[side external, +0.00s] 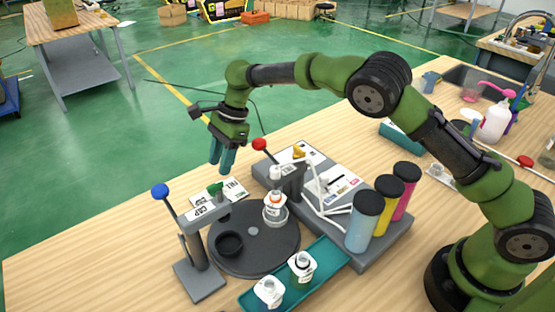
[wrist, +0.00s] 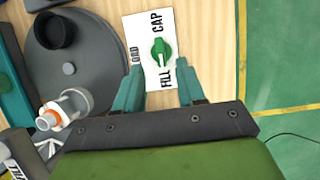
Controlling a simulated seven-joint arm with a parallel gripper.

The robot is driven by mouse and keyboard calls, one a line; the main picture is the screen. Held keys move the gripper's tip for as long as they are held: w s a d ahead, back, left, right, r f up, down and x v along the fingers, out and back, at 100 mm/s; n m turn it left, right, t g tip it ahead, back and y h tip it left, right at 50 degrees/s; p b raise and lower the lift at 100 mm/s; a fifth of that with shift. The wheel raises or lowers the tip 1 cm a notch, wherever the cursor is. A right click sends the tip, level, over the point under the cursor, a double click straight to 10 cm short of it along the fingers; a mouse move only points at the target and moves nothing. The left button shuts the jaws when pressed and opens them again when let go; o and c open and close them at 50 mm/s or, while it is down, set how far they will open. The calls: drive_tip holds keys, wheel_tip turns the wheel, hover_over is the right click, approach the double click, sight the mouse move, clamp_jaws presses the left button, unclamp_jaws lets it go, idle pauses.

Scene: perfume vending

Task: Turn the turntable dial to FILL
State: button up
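The dial is a green knob (wrist: 160,50) on a white plate (wrist: 134,27) marked CAP at the top, FILL at the bottom and a partly covered word at the left in the wrist view. The knob's grip lies roughly along the CAP–FILL line; I cannot tell which end points. In the side view the dial (side external: 215,189) is beyond the turntable (side external: 285,244). My gripper (side external: 221,168) is above it, fingers pointing down. In the wrist view my gripper (wrist: 160,66) is open and empty, its fingertips on either side of the knob, apart from it.
A capping press with a blue-knobbed lever (side external: 160,191) stands close left of the dial. A red-knobbed lever (side external: 260,145) and the filling station (side external: 385,240) are at right. A bottle (side external: 274,204) stands on the turntable; two more (side external: 301,265) are in a teal tray (side external: 335,262).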

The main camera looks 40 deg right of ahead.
drive_tip(key=v, duration=1.1)
drive_tip(key=shift+w, duration=0.1)
